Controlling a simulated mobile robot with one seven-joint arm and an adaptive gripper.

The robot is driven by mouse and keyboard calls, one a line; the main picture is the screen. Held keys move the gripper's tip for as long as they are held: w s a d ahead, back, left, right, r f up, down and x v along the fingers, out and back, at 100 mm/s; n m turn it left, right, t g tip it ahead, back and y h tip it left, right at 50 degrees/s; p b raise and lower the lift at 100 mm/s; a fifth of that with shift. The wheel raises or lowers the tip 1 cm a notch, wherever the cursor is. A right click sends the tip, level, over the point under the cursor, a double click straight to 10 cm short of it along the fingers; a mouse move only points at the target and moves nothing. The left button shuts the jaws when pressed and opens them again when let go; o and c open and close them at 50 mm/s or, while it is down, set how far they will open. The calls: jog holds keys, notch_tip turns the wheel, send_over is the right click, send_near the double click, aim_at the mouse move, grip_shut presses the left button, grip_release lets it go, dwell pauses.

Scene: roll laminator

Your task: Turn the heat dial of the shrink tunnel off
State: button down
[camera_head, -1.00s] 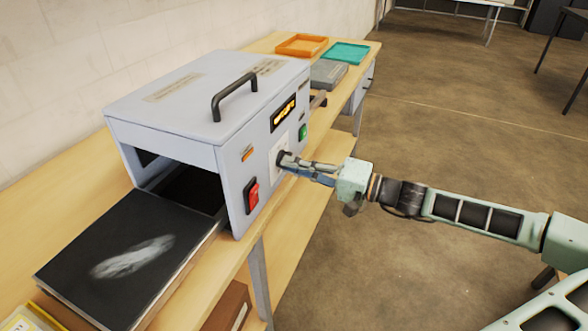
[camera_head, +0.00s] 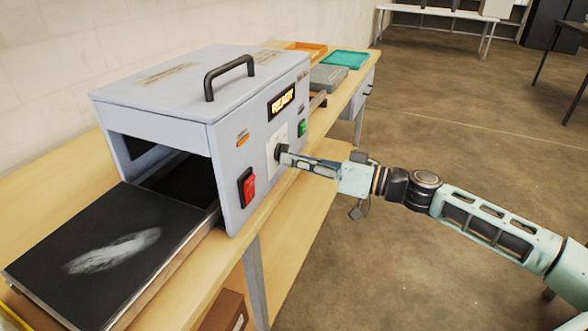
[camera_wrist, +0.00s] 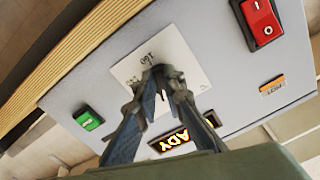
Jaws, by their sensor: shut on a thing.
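The shrink tunnel (camera_head: 170,105) is a grey box with a black handle on its lid, standing on a wooden bench. Its display (camera_head: 282,102) is lit and reads READY. The dark heat dial (camera_head: 281,153) sits on a white scale plate (camera_head: 273,146) on the front panel. My gripper (camera_head: 287,157) is shut on the dial, reaching in from the right. In the wrist view the fingers (camera_wrist: 160,80) meet over the white plate (camera_wrist: 165,55), where printed numbers show partly. The fingers mostly hide the dial, so its pointer setting cannot be read.
A red rocker switch (camera_head: 247,187) is at the panel's lower left, and a green button (camera_head: 302,128) at its right. A dark conveyor bed (camera_head: 90,260) sticks out at left. Orange (camera_head: 306,48) and teal trays (camera_head: 345,59) lie behind.

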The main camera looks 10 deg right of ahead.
jog(key=shift+w+d+f+n+b, duration=0.1)
jog(key=shift+n+b, duration=0.7)
jog(key=shift+n, duration=0.15)
jog(key=shift+w+f+n+b, duration=0.1)
jog(key=shift+n+b, duration=0.65)
jog(key=shift+n, duration=0.2)
jog(key=shift+r, duration=0.1)
jog(key=c, duration=2)
grip_release()
jog(key=v, duration=1.2)
